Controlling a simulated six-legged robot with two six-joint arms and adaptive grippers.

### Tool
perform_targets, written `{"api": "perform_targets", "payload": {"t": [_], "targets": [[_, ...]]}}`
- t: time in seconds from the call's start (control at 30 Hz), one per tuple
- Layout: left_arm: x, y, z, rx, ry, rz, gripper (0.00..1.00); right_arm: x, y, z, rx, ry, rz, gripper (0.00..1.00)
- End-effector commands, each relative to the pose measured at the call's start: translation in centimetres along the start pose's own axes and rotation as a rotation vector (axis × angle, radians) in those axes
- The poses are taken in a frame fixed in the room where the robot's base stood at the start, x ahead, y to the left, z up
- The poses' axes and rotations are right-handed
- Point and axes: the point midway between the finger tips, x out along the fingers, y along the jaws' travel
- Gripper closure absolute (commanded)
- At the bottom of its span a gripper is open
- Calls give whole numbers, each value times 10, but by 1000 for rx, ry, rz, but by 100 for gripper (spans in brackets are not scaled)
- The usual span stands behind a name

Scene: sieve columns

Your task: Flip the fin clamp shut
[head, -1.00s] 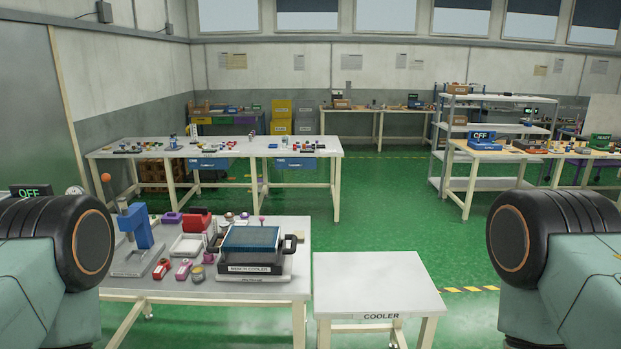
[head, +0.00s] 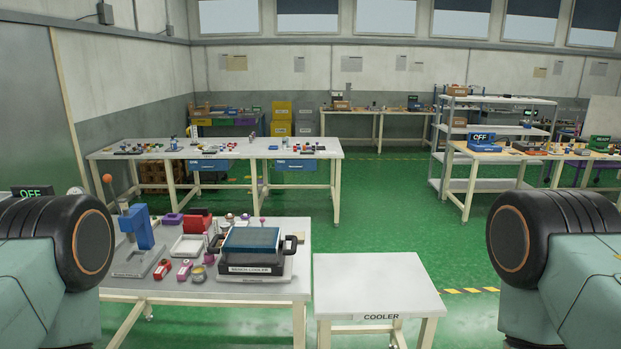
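I cannot pick out the fin clamp for certain. On the near left table (head: 232,291) stands a blue upright device (head: 138,228) on a grey base, with a lever ending in an orange ball (head: 107,178) that points up. Right of it sits a dark box with a blue-grey ribbed top (head: 250,240), side handles and a white label on its front. Neither gripper shows; only parts of my own arms are at the left and right edges.
A bare white table marked COOLER (head: 375,284) stands right of the near table. A long white workbench (head: 240,150) with small parts is behind. Shelves (head: 490,115) and a wooden-topped bench (head: 515,155) stand at the right. Green floor (head: 390,205) is open between them.

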Motion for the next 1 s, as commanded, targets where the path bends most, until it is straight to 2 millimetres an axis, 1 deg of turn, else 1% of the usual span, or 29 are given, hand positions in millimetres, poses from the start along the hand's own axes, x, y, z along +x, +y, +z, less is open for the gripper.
{"api": "perform_targets", "payload": {"t": [0.37,0.4,1.0], "targets": [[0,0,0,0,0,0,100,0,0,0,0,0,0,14],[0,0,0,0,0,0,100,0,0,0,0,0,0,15],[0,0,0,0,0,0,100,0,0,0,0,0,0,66]]}}
